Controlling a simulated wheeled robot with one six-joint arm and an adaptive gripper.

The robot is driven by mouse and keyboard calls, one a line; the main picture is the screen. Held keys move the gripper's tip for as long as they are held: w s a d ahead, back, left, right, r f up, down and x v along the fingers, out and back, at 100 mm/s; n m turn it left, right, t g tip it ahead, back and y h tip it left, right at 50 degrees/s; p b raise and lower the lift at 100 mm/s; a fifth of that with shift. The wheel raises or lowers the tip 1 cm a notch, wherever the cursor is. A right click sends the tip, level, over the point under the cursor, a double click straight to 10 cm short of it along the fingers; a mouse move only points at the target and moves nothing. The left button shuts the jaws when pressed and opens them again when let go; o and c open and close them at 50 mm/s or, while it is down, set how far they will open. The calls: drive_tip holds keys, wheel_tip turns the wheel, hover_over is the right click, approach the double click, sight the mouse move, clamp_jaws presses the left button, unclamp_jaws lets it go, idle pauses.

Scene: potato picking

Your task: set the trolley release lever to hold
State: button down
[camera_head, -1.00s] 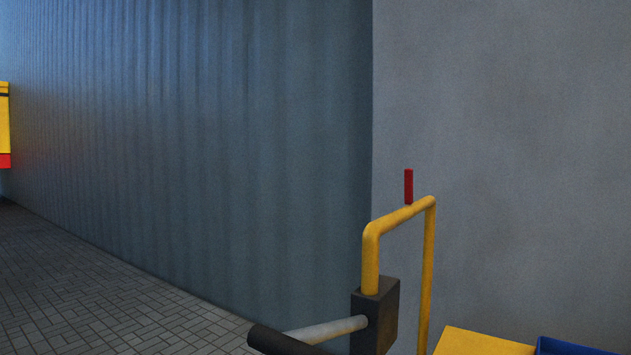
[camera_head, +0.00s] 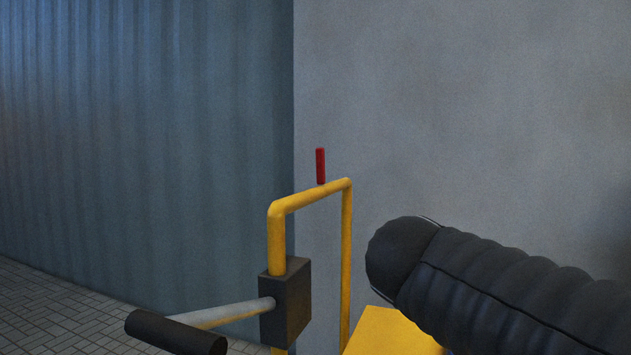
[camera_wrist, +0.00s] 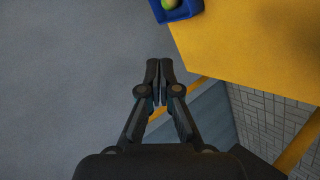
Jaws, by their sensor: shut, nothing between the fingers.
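The lever is a grey rod (camera_head: 235,311) with a black grip (camera_head: 175,332) on a dark box (camera_head: 285,300), which is fixed to the yellow trolley frame (camera_head: 275,240). The rod reaches left from the box and its grip lies roughly level. A small red upright piece (camera_head: 320,166) stands on top of the frame. I see no markings for the lever's positions. In the wrist view my gripper (camera_wrist: 159,68) is shut and empty, beside the edge of the yellow trolley deck (camera_wrist: 240,45). The lever is not clearly seen there.
The yellow deck also shows in the head view (camera_head: 390,335). A blue bin (camera_wrist: 190,10) with a greenish round item sits at the deck's edge. My dark arm covers the lower right of the head view. A corrugated wall (camera_head: 140,140) and a plain grey wall (camera_head: 480,90) stand behind.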

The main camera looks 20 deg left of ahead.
drive_tip(key=w+a+r+n+t+b, duration=0.1)
drive_tip(key=a+r+n+t, duration=0.1)
drive_tip(key=a+r, duration=0.45)
drive_tip(key=w+a+r+n+t, duration=0.1)
drive_tip(key=a+r+n+t, duration=0.2)
drive_tip(key=a, duration=0.6)
drive_tip(key=n+t+y, duration=0.1)
drive_tip(key=t+y, duration=0.1)
drive_tip(key=t, duration=0.1)
approach(318, 155)
drive_tip(key=w, duration=0.4)
drive_tip(key=w+p, duration=0.1)
drive_tip(key=w, duration=0.2)
drive_tip(key=shift+w+d, duration=0.1)
drive_tip(key=shift+d, duration=0.25)
drive_tip(key=shift+w+r+p, duration=0.4)
drive_tip(key=shift+w, duration=0.15)
